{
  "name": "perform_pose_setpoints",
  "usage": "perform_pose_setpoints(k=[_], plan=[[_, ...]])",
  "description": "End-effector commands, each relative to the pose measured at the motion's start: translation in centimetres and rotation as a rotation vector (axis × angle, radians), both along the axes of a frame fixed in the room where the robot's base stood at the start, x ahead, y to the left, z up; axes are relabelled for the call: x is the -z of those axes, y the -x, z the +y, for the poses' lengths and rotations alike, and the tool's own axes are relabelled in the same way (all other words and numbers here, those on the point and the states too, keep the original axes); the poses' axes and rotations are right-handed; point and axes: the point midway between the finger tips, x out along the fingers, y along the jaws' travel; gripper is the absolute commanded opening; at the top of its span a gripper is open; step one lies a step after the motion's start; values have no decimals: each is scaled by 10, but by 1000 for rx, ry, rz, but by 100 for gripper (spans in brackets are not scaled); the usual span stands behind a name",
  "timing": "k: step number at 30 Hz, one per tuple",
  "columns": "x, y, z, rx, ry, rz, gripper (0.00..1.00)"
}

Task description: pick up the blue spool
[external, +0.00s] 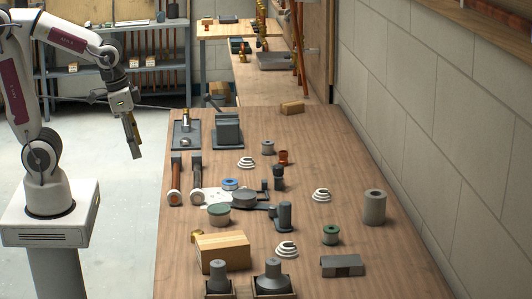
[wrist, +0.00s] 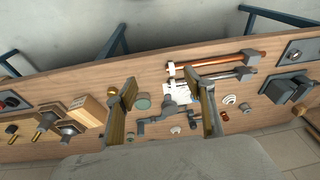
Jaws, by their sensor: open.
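The blue spool (external: 230,184) is a low ring with a pale centre. It lies on the wooden workbench in the external view, beside a white sheet and behind the green-topped tin. In the wrist view a small bluish ring (wrist: 168,97) shows between the fingers and looks like the same spool, but it is tiny. My gripper (external: 133,137) hangs in the air left of the bench, well apart from the spool. In the wrist view my gripper (wrist: 165,94) has its two fingers wide apart with nothing held between them.
Near the spool are a green-topped tin (external: 219,214), a dark grey clamp-like tool (external: 245,199) and copper and grey pipe pieces (external: 175,183). A wooden block (external: 223,251) and a green spool (external: 331,235) lie nearer the front. A block wall (external: 430,130) bounds the right side.

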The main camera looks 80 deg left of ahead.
Motion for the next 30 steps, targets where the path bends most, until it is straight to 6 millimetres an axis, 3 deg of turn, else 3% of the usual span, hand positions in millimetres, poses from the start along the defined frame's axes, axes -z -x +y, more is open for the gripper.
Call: perform_pose_setpoints(k=[17,30], plan=[[45,-70,40,-162,-55,89,53],[91,-133,75,-339,-95,87,53]])
